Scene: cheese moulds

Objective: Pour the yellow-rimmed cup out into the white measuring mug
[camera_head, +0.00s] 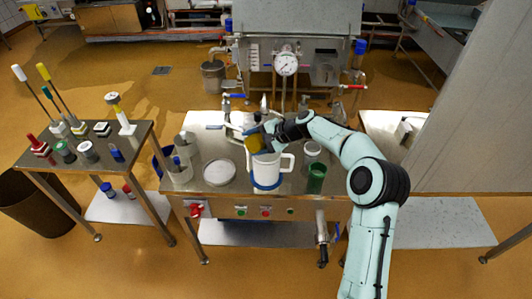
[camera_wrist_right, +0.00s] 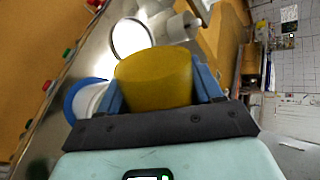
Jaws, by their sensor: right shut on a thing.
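The yellow cup (camera_head: 254,143) is held in my right gripper (camera_head: 266,139) above the back-left rim of the white measuring mug. In the right wrist view the yellow cup (camera_wrist_right: 153,78) sits between the blue fingers of the right gripper (camera_wrist_right: 160,88), which is shut on it. The cup looks tilted; its opening and contents are hidden. The white measuring mug (camera_head: 267,172) stands upright on the steel table, with a blue band at its bottom and a handle on its right. Part of a white, blue-edged vessel (camera_wrist_right: 88,98) shows left of the cup in the wrist view. My left gripper is out of view.
On the steel table (camera_head: 211,142) a round white dish (camera_head: 219,173) stands left of the mug. A green cup (camera_head: 316,178) and a clear jar (camera_head: 312,150) stand to its right. Taps and a gauge (camera_head: 286,64) are behind. A side table at left holds several small items.

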